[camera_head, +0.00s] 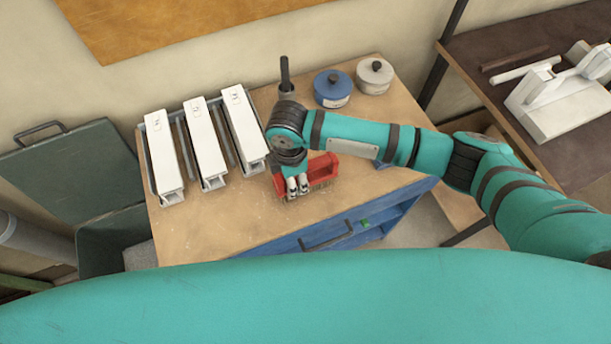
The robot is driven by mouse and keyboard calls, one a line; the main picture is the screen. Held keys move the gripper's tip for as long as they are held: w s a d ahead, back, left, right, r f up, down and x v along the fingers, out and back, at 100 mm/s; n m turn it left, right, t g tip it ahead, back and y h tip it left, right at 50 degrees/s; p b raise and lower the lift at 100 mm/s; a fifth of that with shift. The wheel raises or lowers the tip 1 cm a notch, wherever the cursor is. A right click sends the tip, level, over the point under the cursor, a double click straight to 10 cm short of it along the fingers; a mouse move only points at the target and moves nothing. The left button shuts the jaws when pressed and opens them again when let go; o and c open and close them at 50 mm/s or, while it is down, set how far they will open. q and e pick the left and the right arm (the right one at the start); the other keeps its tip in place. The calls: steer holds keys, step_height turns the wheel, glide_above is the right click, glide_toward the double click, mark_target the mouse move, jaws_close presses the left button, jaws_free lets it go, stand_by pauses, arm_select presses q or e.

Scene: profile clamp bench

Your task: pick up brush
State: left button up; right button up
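The red brush (322,170) is on the wooden top of the bench (225,225), near its front edge, with its bristles facing down. My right gripper (297,187) points down at the left part of the brush, and its fingers overlap the red body in the picture. The fingers and wrist hide part of the brush. I cannot tell whether the fingers are closed on it or whether it touches the bench top. My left gripper is not in view.
Several white profiles (205,150) stand in a rack left of the brush. A blue tin (332,90), a white tin (374,77) and a dark-handled upright item (285,75) are behind. A green box (105,245) is at left. The front-left bench top is clear.

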steer(key=c, duration=0.5)
steer(key=shift+r, duration=0.1)
steer(key=shift+r+b, duration=0.35)
steer(key=shift+r, duration=0.2)
step_height(320, 180, up, 2)
steer(key=shift+r+b, duration=0.1)
steer(key=shift+b, duration=0.4)
steer(key=shift+s+a+r+b, duration=0.25)
steer(key=shift+s+a+b, duration=0.3)
steer(key=shift+s, duration=2.05)
steer(key=shift+s+a+r+b, duration=0.25)
steer(key=shift+s+a+b, duration=0.25)
steer(key=shift+s, duration=2.15)
steer(key=shift+s+a+r+b, duration=0.25)
steer(key=shift+s+a+b, duration=0.3)
steer(key=shift+s, duration=2.05)
